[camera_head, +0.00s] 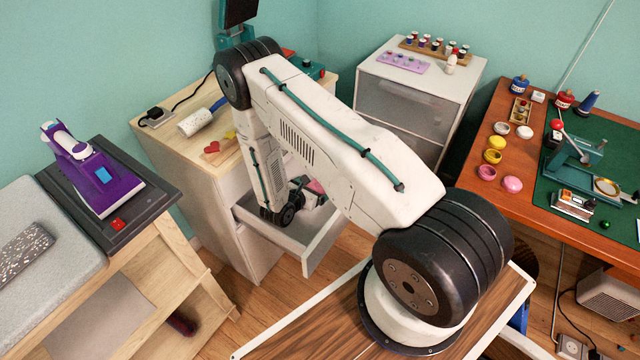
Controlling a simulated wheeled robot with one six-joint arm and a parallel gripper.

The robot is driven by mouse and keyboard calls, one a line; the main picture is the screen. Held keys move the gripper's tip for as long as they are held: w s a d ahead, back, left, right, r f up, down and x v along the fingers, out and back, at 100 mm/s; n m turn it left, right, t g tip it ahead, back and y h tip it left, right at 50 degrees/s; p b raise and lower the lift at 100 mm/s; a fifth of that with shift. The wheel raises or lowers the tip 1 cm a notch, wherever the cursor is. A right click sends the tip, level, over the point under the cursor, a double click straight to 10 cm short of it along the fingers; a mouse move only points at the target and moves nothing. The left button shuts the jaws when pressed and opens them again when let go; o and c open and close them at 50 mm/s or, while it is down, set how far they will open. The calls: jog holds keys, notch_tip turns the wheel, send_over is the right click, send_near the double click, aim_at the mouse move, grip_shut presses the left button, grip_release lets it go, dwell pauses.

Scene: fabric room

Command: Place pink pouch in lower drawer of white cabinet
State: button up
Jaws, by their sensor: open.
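A cabinet (190,175) with a pale wood top and light front stands at the centre left, with one drawer (318,246) pulled out. A pink item (315,187), perhaps the pouch, shows partly inside the open drawer, beside my gripper; the arm hides the rest. My gripper (304,196) is open, low over the drawer. I cannot tell if its fingers touch the pink item. A white cabinet (465,72) with two grey-fronted drawers stands at the back; both look shut, the lower one partly hidden by my arm.
A purple iron (98,183) stands on a dark board at the left. An orange-brown table (490,208) with paint pots and a green mat is at the right. A white roll (195,123) and a red heart (211,147) lie on the wood top.

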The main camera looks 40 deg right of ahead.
jog(key=v, duration=0.7)
jog(key=shift+a+r, duration=0.1)
jog(key=shift+a, duration=0.05)
jog(key=shift+a+r, duration=0.15)
jog(key=shift+r, duration=0.2)
jog(key=s+d+r+m+g+y, duration=0.15)
jog(key=r+m, duration=0.25)
jog(key=r, duration=0.7)
jog(key=s+r+m+g, duration=0.25)
jog(key=r+m, duration=0.25)
jog(key=r, duration=0.6)
jog(key=s+d+r+m+g, duration=0.1)
jog(key=s+r+m+g, duration=0.2)
jog(key=r, duration=0.8)
jog(key=s+a+r+m+t+y, duration=0.2)
jog(key=s+a+r+m+y, duration=0.3)
jog(key=s+r, duration=0.3)
jog(key=s+a+r+m+t+y, duration=0.1)
jog(key=s+a+r+m+y, duration=0.4)
jog(key=s, duration=0.8)
notch_tip(320, 180, up, 3)
jog(key=shift+a+r+t+y, duration=0.2)
jog(key=shift+a+t+y, duration=0.25)
jog(key=shift+y, duration=0.1)
jog(key=shift+s, duration=0.15)
